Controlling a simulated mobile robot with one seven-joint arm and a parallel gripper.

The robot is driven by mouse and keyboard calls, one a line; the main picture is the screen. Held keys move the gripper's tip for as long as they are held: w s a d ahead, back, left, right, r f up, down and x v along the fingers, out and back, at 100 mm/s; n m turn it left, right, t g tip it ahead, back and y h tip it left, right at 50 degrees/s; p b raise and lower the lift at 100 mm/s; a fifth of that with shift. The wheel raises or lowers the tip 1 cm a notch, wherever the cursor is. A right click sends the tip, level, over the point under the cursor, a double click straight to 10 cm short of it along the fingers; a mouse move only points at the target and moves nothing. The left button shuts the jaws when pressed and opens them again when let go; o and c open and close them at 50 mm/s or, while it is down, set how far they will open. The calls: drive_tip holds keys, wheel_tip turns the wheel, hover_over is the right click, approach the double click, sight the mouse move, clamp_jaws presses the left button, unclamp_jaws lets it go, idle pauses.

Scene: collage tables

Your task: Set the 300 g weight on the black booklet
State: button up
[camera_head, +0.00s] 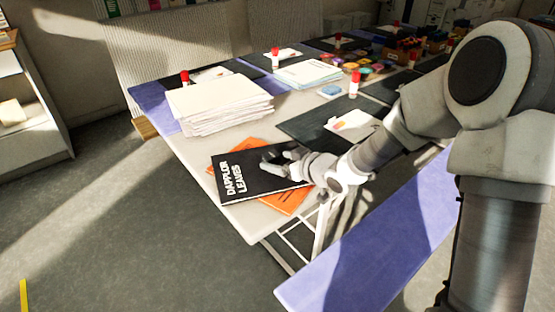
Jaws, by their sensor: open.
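The black booklet (256,184), with white lettering "DAPPLOR LEAVES", lies at the near left corner of the table, on top of an orange booklet (290,203). My gripper (275,158) is over the right upper part of the black booklet, with its jaws open. Something dark shows around the fingertips against the black cover; I cannot tell whether it is the 300 g weight or part of the gripper. I cannot make out the weight for certain anywhere else. The gripper hides part of the booklet's upper right side.
A tall paper stack (220,105) stands behind the booklets. A black mat (313,128) with a white card (352,125) lies to the right. Red-capped glue sticks (354,84) and colored pads stand farther back. A purple bench (375,240) runs along the table's near side.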

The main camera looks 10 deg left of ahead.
drive_tip(key=p+v, duration=0.3)
drive_tip(key=v, duration=0.8)
drive_tip(key=shift+r, duration=0.15)
drive_tip(key=shift+d, duration=0.1)
drive_tip(key=s+d+r+m+t+h, duration=0.1)
drive_tip(key=s+d+r+m+h, duration=0.15)
drive_tip(key=d+r+h, duration=0.4)
drive_tip(key=s+d+r+m+h, duration=0.2)
drive_tip(key=d+r+m+h, duration=0.15)
drive_tip(key=d, duration=0.55)
drive_tip(key=s+r+m+g, duration=0.3)
drive_tip(key=s+g, duration=0.1)
drive_tip(key=s, duration=1.4)
drive_tip(key=shift+s+d+r+m, duration=0.25)
drive_tip(key=shift+s+d+m, duration=0.05)
drive_tip(key=shift+s+d, duration=0.1)
drive_tip(key=shift+r, duration=0.1)
wheel_tip(320, 180, up, 17)
drive_tip(key=p, duration=1.8)
drive_tip(key=shift+r, duration=0.2)
